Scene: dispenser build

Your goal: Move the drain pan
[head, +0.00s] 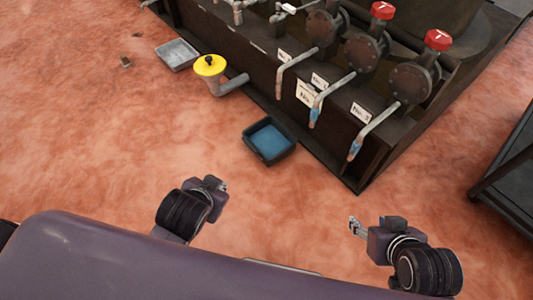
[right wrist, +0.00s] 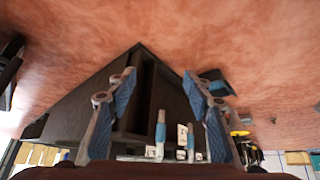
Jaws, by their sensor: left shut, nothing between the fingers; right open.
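The drain pan appears to be the black square pan (head: 283,155) with blue liquid or a blue bottom, on the floor beside the dark machine base in the head view. A dark shape with some blue in the right wrist view (right wrist: 216,83), partly behind a finger, may be the same pan. My left gripper (head: 222,187) is shut and empty, below and left of the pan in the picture. My right gripper (head: 355,227) is open and empty, below and right of it; its spread fingers show in the right wrist view (right wrist: 158,85). Neither gripper touches the pan.
The dark machine base (head: 345,170) carries taps with red-topped valves (head: 437,40) and labels. A yellow-topped grey pipe fitting (head: 210,66) and a grey tray (head: 177,54) stand farther left. A dark cabinet (head: 510,170) is at right. The floor before the pan is clear.

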